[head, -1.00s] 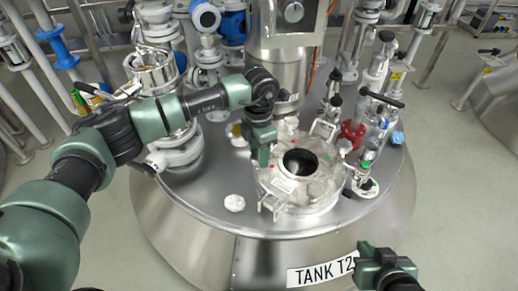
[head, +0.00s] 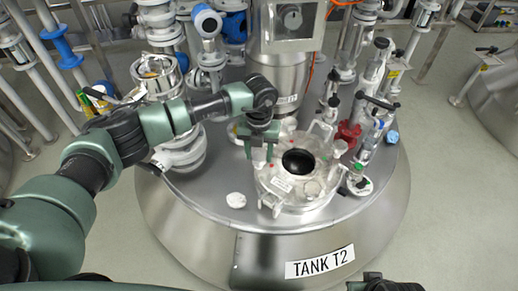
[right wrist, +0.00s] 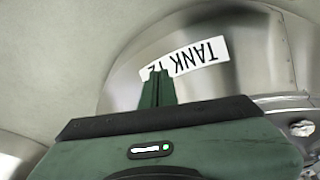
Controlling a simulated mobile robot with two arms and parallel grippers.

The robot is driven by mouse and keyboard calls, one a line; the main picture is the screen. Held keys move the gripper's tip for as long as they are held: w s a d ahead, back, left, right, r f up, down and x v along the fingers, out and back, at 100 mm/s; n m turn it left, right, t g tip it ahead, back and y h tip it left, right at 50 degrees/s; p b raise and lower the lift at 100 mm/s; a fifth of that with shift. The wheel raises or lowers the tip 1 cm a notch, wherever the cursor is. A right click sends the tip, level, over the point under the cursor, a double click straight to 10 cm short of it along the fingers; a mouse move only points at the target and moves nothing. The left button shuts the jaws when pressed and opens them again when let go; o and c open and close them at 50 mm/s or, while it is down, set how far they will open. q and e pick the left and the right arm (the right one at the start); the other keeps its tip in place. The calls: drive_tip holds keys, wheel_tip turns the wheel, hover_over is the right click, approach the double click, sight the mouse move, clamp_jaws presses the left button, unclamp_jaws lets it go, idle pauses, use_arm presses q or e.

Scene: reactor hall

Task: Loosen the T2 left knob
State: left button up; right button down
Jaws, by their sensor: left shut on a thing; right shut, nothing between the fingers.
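The T2 tank (head: 225,185) carries the label TANK T2 and has a round hatch (head: 310,188) with a dark central opening on its top. Clamp knobs stand around the hatch rim, one at the right (head: 340,148) and one at the front (head: 277,208). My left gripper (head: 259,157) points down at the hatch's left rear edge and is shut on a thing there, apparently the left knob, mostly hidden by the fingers. My right gripper is shut and empty in the right wrist view (right wrist: 157,73), in front of the tank. In the head view only its top shows at the bottom edge.
A red valve (head: 348,135) and several pipe fittings stand right of the hatch. A steel column (head: 277,80) rises behind it. Flanged pipes stand behind my left arm. A white cap (head: 236,200) lies on the lid left of the hatch. The front lid is mostly clear.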

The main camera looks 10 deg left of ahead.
use_arm(q)
drive_tip(key=n+p, duration=0.1)
drive_tip(key=n, duration=0.1)
drive_tip(key=n+p, duration=0.2)
drive_tip(key=n, duration=0.1)
drive_tip(key=shift+s+n, duration=0.25)
drive_tip(key=shift+n, duration=0.05)
drive_tip(key=n+p, duration=0.1)
drive_tip(key=n, duration=0.1)
drive_tip(key=n+p, duration=0.2)
drive_tip(key=shift+f+n+p, duration=0.2)
drive_tip(key=shift+n+p, duration=0.1)
drive_tip(key=shift+n, duration=0.4)
use_arm(e)
drive_tip(key=s+f, duration=0.5)
drive_tip(key=f, duration=0.6)
drive_tip(key=s+d+f+g, duration=0.1)
drive_tip(key=s+f, duration=0.4)
drive_tip(key=f, duration=0.6)
drive_tip(key=shift+d+f, duration=0.15)
drive_tip(key=shift+f, duration=0.05)
use_arm(q)
drive_tip(key=o, duration=1.1)
drive_tip(key=shift+c, duration=0.2)
drive_tip(key=o, duration=0.3)
drive_tip(key=shift+w+f, duration=0.1)
drive_tip(key=shift+w, duration=0.05)
use_arm(e)
drive_tip(key=shift+g, duration=0.3)
